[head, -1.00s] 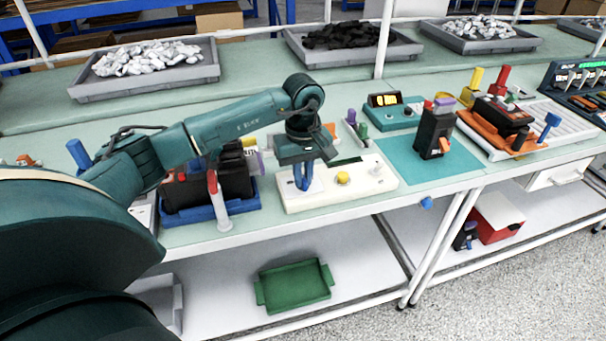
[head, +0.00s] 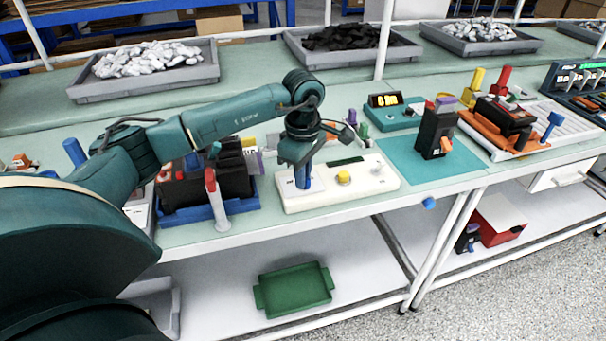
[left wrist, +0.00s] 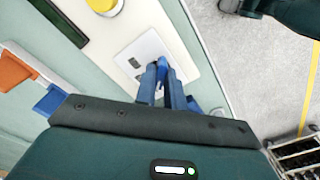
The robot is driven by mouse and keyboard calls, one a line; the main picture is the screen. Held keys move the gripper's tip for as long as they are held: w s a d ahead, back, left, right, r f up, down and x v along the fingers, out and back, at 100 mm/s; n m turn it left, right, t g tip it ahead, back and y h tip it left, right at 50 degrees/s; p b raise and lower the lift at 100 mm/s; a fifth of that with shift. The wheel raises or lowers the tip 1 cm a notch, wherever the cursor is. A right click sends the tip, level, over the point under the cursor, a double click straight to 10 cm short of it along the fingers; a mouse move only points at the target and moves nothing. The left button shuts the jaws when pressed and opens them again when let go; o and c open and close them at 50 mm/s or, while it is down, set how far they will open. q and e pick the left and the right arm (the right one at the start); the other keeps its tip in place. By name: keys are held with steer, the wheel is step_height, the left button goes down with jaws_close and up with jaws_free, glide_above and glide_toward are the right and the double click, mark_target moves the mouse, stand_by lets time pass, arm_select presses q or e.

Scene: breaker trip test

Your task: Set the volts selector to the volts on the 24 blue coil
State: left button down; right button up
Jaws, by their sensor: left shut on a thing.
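My left gripper (head: 302,182) points down at the left end of the white panel (head: 375,184). In the left wrist view, its blue fingers (left wrist: 160,72) are shut on a small blue knob (left wrist: 162,66), over a pale square plate (left wrist: 139,50) on that panel. The fingers hide most of the knob, so its setting cannot be read. The panel also carries a yellow button (head: 343,177) and a dark display strip (head: 345,161). I cannot make out which part is the 24 blue coil. My right gripper is not in view.
A blue tray (head: 238,211) of dark devices stands left of the panel, with a red-topped post (head: 211,185) in front. A black breaker (head: 435,128) stands on the teal mat (head: 465,162) to the right. A teal meter (head: 390,117) with lit digits stands behind.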

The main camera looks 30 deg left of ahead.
arm_select(q)
steer(key=shift+n, duration=0.4)
steer(key=c, duration=1.5)
jaws_free()
step_height(320, 180, up, 13)
steer(key=shift+r+b, duration=0.15)
steer(key=shift+b, duration=0.3)
